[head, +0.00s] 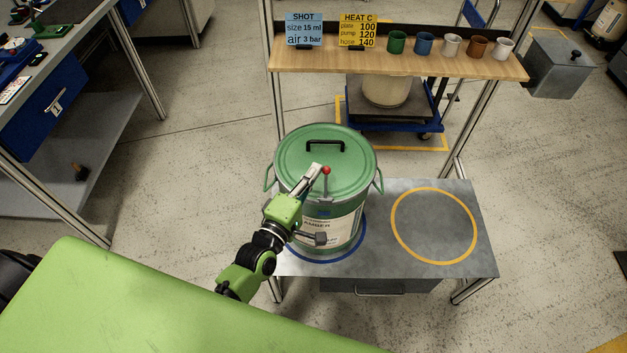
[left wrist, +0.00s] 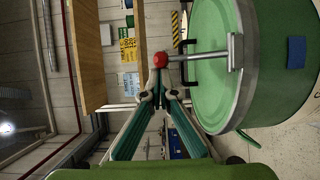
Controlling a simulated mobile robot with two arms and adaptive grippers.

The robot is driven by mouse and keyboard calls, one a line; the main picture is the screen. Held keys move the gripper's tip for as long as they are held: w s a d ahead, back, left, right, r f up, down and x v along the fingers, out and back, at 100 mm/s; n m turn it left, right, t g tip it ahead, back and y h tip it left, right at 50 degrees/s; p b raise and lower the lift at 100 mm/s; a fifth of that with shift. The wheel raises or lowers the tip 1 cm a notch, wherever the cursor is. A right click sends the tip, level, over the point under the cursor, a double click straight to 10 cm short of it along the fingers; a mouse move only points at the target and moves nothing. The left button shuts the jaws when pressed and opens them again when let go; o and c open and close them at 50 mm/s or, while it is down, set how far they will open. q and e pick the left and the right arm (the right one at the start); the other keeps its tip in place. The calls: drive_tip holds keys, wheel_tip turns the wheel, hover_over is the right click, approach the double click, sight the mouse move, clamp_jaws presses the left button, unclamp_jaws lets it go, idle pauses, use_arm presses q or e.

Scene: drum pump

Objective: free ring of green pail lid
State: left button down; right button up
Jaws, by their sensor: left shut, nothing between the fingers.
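The green pail (head: 345,230) stands upright on a grey table, inside a blue circle. Its green lid (head: 300,160) has a black handle (head: 325,146) on top. A metal lever (head: 326,184) with a red knob (head: 326,170) is at the pail's near rim. In the left wrist view the lever (left wrist: 205,55) runs from the rim of the lid (left wrist: 211,90) to the red knob (left wrist: 160,59). My left gripper (head: 315,168) is shut and empty, its fingertips close by the knob; whether they touch it I cannot tell. My right gripper is not in view.
The table (head: 375,262) has an empty yellow circle (head: 434,226) right of the pail. A wooden shelf (head: 400,62) with several small cups and two signs is above and behind. A blue cart (head: 395,122) with a cream container stands on the floor behind.

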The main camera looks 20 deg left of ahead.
use_arm(q)
drive_tip(key=b, duration=0.1)
drive_tip(key=s+m+t+b, duration=0.1)
drive_tip(key=s+t+b, duration=0.1)
drive_tip(key=b, duration=0.1)
drive_tip(key=shift+d+f+h, duration=0.3)
drive_tip(key=shift+f+h, duration=0.1)
drive_tip(key=shift+s+d+r+m+t+b, duration=0.15)
drive_tip(key=shift+s+r+t+b, duration=0.1)
drive_tip(key=shift+s, duration=0.35)
drive_tip(key=shift+s+d+r+m+t+b, duration=0.1)
drive_tip(key=shift+s+d+m+t+b, duration=0.1)
drive_tip(key=shift+s, duration=0.35)
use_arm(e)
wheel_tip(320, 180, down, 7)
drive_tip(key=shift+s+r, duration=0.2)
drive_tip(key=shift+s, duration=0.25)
use_arm(q)
drive_tip(key=shift+f, duration=0.1)
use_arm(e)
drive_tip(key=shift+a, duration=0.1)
